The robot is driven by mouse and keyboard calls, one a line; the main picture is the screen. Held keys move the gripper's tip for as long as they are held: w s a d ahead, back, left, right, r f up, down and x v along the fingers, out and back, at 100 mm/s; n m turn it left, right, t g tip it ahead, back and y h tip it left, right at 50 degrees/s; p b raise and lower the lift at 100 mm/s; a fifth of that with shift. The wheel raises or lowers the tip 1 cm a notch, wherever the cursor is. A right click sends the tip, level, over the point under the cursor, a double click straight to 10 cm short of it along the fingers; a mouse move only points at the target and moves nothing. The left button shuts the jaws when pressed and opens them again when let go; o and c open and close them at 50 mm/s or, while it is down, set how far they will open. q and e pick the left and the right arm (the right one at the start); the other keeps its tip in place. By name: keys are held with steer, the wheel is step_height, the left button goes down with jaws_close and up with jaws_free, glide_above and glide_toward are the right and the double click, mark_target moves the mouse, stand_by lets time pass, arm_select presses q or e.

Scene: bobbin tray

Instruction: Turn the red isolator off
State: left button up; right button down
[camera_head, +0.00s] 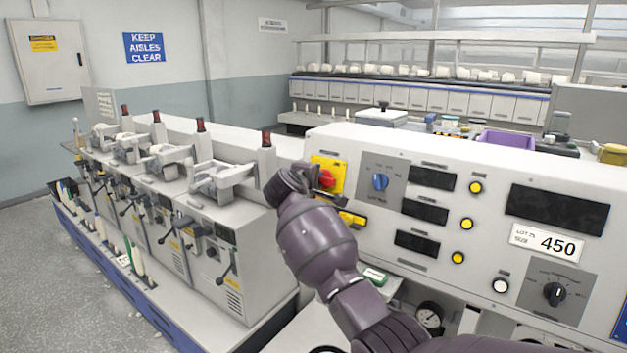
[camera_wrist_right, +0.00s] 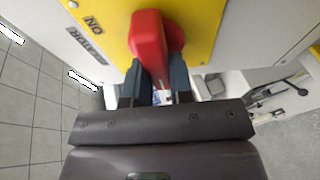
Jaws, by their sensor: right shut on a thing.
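The red isolator (camera_head: 327,179) is a red rotary handle on a yellow plate (camera_head: 340,164) at the left end of the grey control panel. In the wrist view the red handle (camera_wrist_right: 149,42) stands out from the yellow plate (camera_wrist_right: 203,28), with "ON" and part of an isolator label printed at its left. My right gripper (camera_wrist_right: 160,75) is shut on the handle, a finger on each side. In the head view my right gripper (camera_head: 312,181) and wrist cover part of the handle and plate. My left gripper is not in view.
A blue selector knob (camera_head: 380,182) sits just right of the isolator, with dark displays and yellow buttons beyond. A black knob (camera_head: 553,293) is at the lower right. A row of grey machine heads (camera_head: 230,270) stands to the left. Open floor lies further left.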

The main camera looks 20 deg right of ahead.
steer(key=c, duration=1)
jaws_free()
steer(key=b+v, duration=0.2)
steer(key=v, duration=0.9)
steer(key=shift+d, duration=0.1)
